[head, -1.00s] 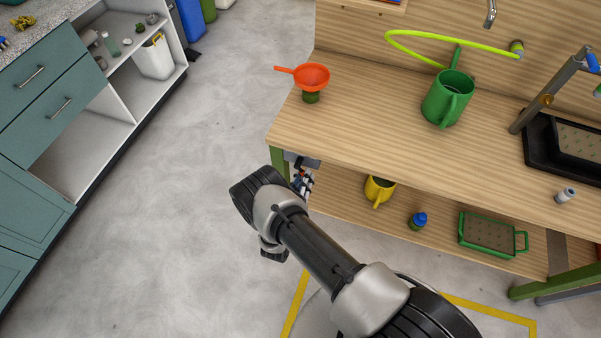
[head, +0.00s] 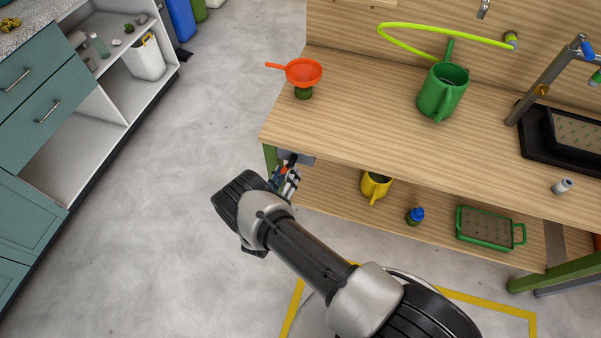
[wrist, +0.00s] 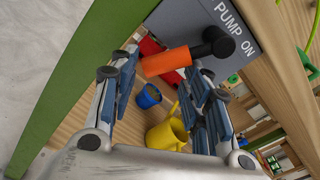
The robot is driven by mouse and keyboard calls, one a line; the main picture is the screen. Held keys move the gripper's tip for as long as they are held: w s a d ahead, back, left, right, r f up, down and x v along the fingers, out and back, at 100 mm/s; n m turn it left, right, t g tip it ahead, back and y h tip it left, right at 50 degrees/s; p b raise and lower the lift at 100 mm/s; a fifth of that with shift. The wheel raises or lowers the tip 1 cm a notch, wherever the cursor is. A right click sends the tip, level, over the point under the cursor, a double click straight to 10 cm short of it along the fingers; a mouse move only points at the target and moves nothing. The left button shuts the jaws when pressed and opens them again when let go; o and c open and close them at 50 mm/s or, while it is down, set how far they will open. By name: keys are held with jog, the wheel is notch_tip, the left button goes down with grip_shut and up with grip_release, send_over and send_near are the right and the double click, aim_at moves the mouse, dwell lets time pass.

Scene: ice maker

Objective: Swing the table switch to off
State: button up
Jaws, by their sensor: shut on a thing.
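The table switch (wrist: 168,60) has an orange grip on a black lever, mounted on a grey panel (wrist: 190,15) marked "PUMP ON". In the wrist view the lever lies sideways, its orange end pointing left. In the head view my gripper (head: 287,178) is beside the front left corner of the table (head: 370,125), below the tabletop. There, my gripper and arm hide most of the switch.
A green table leg (wrist: 75,80) runs close to the left of my gripper. Open floor (head: 150,220) lies to the left.

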jog(key=o, duration=0.6)
jog(key=shift+w+a+r+t, duration=0.2)
jog(key=shift+w+a+r, duration=0.05)
jog(key=shift+a+r, duration=0.3)
jog(key=shift+w+a+r+t, duration=0.25)
jog(key=shift+a+r, duration=0.15)
jog(key=shift+r, duration=0.15)
jog(key=shift+c, duration=0.2)
jog(key=shift+s, duration=0.1)
jog(key=shift+c, duration=0.4)
jog(key=v, duration=0.7)
jog(key=shift+s+d, duration=0.15)
jog(key=shift+d, duration=0.05)
jog(key=shift+s, duration=0.1)
